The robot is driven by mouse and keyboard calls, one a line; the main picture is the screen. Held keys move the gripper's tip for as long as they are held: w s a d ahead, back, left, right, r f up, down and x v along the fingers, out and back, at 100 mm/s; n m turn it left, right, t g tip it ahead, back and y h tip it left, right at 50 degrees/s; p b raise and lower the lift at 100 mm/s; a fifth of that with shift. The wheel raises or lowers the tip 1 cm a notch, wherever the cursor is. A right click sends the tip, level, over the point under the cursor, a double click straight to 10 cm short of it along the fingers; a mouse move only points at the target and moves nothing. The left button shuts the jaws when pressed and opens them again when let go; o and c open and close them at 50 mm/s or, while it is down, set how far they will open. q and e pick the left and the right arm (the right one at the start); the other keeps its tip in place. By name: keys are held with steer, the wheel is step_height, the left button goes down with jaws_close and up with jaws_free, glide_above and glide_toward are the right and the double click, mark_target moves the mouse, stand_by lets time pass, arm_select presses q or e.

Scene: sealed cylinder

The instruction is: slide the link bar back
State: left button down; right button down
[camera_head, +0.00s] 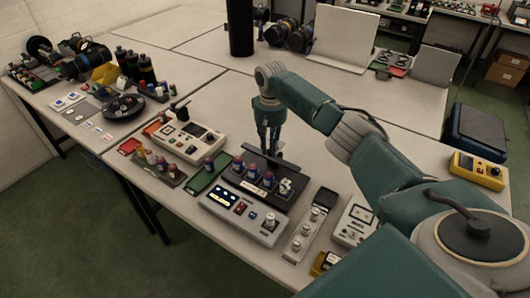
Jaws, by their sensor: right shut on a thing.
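The link bar (288,173) looks like a long dark bar at the back of a black device (292,200), slanting down to the right. My right gripper (271,150) points straight down and is shut on the bar near its middle. The fingertips are small, and the exact grip is hard to make out. The black device holds a row of purple-and-red capped cylinders (253,173) and a silver fitting (286,187). A grey console (243,216) with a lit display sits in front of it. My left gripper is not in view.
Left of the device are a green tray (205,177), a grey instrument (188,136) and a rack of small vials (160,168). A metal strip with knobs (304,234) lies to the right. The table behind the bar is mostly clear up to a black cylinder (241,28).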

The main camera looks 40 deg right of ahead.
steer(key=shift+w+d+r, duration=0.1)
steer(key=shift+w+d, duration=0.15)
steer(key=shift+d, duration=0.15)
steer(key=shift+s+r, duration=0.1)
steer(key=c, duration=1.6)
jaws_free()
steer(key=shift+a, duration=0.1)
steer(key=shift+c, duration=0.2)
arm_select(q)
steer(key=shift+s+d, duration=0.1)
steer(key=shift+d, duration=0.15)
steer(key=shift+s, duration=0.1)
arm_select(e)
steer(key=shift+r, duration=0.35)
step_height(320, 180, up, 11)
steer(key=shift+r, duration=0.1)
